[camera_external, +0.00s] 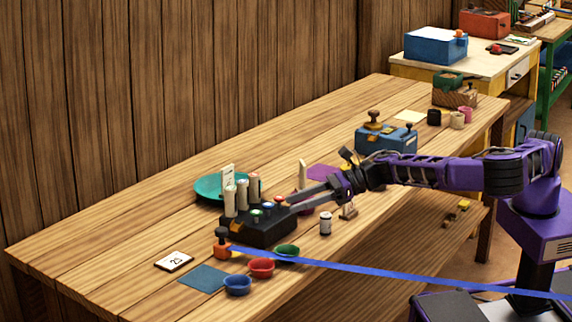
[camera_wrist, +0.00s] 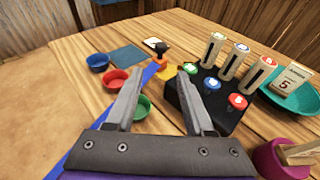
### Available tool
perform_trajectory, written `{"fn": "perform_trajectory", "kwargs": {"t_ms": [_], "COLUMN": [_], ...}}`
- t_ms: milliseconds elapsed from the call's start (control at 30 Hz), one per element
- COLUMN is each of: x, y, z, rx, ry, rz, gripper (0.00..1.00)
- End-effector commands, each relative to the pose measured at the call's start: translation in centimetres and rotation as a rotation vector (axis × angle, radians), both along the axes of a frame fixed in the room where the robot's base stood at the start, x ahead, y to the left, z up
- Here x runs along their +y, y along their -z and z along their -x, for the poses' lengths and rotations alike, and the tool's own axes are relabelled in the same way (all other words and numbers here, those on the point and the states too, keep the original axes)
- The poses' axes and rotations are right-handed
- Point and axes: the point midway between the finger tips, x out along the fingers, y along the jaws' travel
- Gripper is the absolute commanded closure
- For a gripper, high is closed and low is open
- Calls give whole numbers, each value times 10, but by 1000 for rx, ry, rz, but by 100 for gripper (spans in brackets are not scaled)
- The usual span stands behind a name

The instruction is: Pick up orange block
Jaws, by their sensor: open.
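The orange block (camera_external: 222,251) with a dark knob on top stands near the front left of the wooden table. In the wrist view the orange block (camera_wrist: 166,71) shows ahead, just beyond the fingertips. My gripper (camera_external: 288,203) is open and empty, reaching in from the right above the black button box, apart from the block.
The black box (camera_external: 258,228) with coloured buttons and pale cylinders stands right of the block. Blue (camera_external: 238,285), red (camera_external: 261,268) and green (camera_external: 287,252) bowls sit in front. A blue strip (camera_external: 400,272) crosses the view. A teal plate (camera_external: 207,188) lies behind.

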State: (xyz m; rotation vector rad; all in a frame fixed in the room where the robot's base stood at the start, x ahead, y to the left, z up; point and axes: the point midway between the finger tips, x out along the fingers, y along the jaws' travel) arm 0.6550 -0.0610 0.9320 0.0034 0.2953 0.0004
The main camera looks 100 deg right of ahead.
Motion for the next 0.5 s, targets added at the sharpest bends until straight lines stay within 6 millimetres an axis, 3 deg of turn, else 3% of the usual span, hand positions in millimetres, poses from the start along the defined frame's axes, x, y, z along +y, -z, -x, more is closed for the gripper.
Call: {"fn": "perform_trajectory", "kwargs": {"t_ms": [167, 500], "x": [-1, -1], "y": [11, 30], "z": [-20, -84], "rx": [7, 6], "ry": [-1, -1], "rz": [5, 5], "gripper": [47, 47]}}
